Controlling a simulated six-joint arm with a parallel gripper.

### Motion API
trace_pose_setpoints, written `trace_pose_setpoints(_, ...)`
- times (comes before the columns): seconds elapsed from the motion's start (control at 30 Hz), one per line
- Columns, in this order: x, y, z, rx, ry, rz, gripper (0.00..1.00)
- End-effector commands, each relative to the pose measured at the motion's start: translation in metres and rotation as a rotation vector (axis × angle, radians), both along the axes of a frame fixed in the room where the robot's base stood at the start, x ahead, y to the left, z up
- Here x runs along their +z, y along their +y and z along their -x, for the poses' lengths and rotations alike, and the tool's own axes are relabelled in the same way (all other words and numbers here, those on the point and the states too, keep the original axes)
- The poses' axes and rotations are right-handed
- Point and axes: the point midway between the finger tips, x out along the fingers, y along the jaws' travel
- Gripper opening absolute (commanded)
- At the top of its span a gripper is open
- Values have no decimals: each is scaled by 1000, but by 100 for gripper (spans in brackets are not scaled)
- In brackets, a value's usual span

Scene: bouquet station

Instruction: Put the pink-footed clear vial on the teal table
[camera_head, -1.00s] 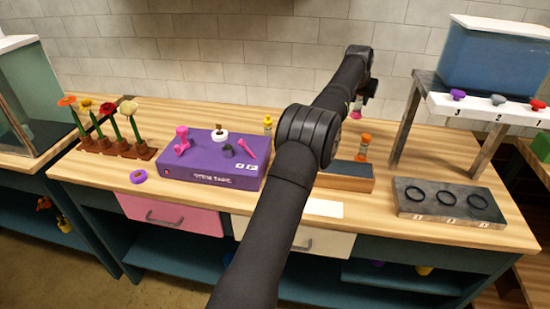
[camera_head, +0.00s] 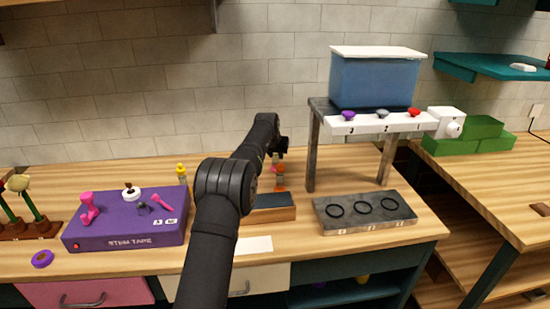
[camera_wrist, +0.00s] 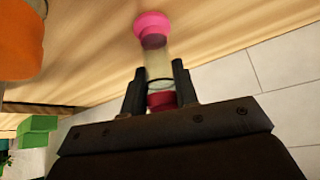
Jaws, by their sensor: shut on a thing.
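My gripper (camera_head: 280,148) is at the back of the wooden counter, left of the grey stand. In the wrist view my gripper (camera_wrist: 160,82) is shut on the clear vial (camera_wrist: 157,62), one finger on each side of its body. The vial has a round pink foot (camera_wrist: 151,24), which points away from the gripper, and a dark red part between the fingers. In the head view the vial is small and partly hidden. A teal slab (camera_head: 490,66) is on the wall at the upper right. A wood-topped table (camera_head: 500,185) with dark teal legs stands below it.
An orange-topped vial (camera_head: 280,178) stands close to the gripper; its orange part (camera_wrist: 20,40) shows in the wrist view. The grey stand (camera_head: 314,150) carries a blue tank (camera_head: 375,80). Green blocks (camera_head: 470,145) and a white device (camera_head: 446,122) lie right. A purple box (camera_head: 130,225) is left.

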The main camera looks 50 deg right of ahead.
Motion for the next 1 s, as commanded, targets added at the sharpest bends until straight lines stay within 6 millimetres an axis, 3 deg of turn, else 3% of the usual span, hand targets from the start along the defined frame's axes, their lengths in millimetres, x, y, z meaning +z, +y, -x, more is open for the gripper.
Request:
trace_pose_setpoints(0.1,-12,0,0,0,-1,2,0)
trace_pose_setpoints(0.47,-16,0,0,0,0,1,0)
trace_pose_setpoints(0.5,-16,0,0,0,0,0,35)
trace_pose_setpoints(0.57,-16,0,0,0,0,0,47)
trace_pose_setpoints(1.0,-7,2,1,0,0,1,49)
